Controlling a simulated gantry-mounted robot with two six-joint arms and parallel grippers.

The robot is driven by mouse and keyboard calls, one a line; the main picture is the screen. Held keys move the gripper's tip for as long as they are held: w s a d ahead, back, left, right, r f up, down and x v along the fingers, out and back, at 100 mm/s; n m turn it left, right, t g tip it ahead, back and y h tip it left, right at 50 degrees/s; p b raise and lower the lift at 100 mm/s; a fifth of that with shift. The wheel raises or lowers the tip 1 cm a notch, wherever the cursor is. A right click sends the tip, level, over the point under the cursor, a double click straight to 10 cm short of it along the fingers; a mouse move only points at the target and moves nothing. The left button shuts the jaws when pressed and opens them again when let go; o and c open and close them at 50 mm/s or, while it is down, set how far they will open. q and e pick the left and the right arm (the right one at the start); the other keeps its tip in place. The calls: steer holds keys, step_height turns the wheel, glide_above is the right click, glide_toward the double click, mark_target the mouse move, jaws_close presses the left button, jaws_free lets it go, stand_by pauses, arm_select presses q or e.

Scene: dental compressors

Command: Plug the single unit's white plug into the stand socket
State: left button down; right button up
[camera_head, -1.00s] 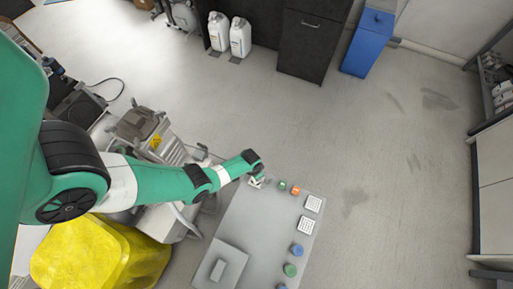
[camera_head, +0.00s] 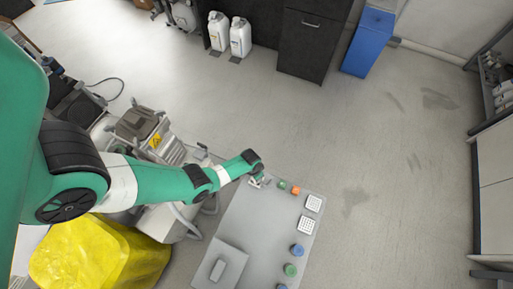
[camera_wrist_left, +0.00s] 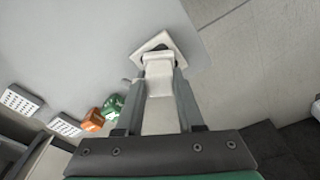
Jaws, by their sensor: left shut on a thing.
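My left gripper (camera_head: 258,183) is at the far left corner of the grey stand top (camera_head: 250,215). In the left wrist view its two fingers (camera_wrist_left: 160,85) are shut on the white plug (camera_wrist_left: 158,82). The plug's far end is against or very close to the white square socket (camera_wrist_left: 153,42), near the edge of the stand top. Dark parts of the socket show around the plug's end. I cannot tell how deep the plug sits. The fingers hide the plug's sides. My right gripper is not in view.
The floor right of the stand is clear.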

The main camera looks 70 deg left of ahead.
arm_select(q)
steer(key=shift+f, duration=0.25)
jaws_free()
stand_by(0.5)
steer(key=shift+r, duration=0.15)
step_height(320, 180, up, 7)
steer(key=p, duration=0.6)
steer(key=shift+p, duration=0.35)
